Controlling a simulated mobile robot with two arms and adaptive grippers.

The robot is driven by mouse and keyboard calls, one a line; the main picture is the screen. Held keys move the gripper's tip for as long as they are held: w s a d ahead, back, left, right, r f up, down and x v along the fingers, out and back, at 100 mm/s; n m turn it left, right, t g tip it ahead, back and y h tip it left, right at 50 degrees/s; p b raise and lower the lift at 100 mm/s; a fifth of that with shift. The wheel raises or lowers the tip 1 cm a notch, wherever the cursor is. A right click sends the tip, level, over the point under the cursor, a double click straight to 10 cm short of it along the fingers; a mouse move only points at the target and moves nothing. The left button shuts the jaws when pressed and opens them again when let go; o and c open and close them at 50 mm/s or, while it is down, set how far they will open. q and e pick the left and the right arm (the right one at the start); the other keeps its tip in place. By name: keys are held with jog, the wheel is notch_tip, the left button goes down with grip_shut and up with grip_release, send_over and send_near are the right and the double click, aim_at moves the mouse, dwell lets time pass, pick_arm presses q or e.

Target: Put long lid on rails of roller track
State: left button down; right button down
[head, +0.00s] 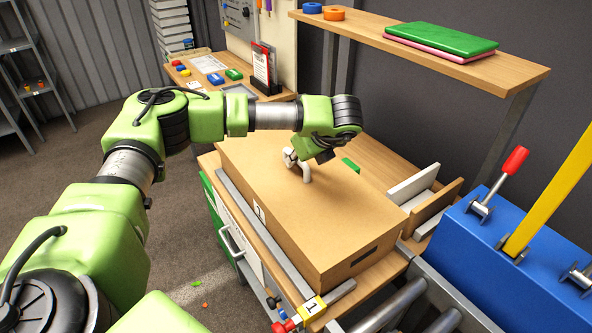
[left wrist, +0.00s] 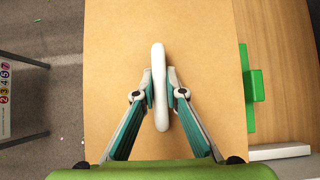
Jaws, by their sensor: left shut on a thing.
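The long lid (head: 290,215) is a box-like, cardboard-brown piece with a white handle on top and a dark slot in its near end. In the left wrist view its brown top (left wrist: 205,30) fills the middle. My left gripper (head: 300,168) is shut on the white handle, with one finger on each side of it in the left wrist view (left wrist: 160,88). A grey rail (head: 262,232) runs along the lid's left side. The roller track (head: 405,305) shows grey rollers beyond the lid's near end. I cannot tell whether the lid touches the surface below. My right gripper is not in view.
A blue block (head: 500,245) with red-tipped and yellow levers stands right of the rollers. White and wooden boards (head: 425,195) stand beside the lid's right side. A wooden shelf (head: 430,60) hangs above the back. A yellow tag (head: 312,306) marks the near corner.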

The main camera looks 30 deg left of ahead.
pick_arm(q)
jog(key=shift+r, duration=0.15)
notch_tip(320, 180, up, 9)
jog(key=b, duration=0.3)
jog(key=shift+r, duration=0.4)
jog(key=s+d+m+t+h, duration=0.2)
jog(key=d+m, duration=0.4)
jog(key=d, duration=0.3)
jog(key=s+d+m+t+h, duration=0.2)
jog(key=s+d+m+h, duration=0.3)
jog(key=s+d+m, duration=0.2)
jog(key=d+r, duration=0.1)
jog(key=d, duration=0.1)
jog(key=shift+s+d+m+t, duration=0.2)
jog(key=shift+d+m+t, duration=0.1)
jog(key=shift+d+t, duration=0.1)
jog(key=shift+a, duration=0.1)
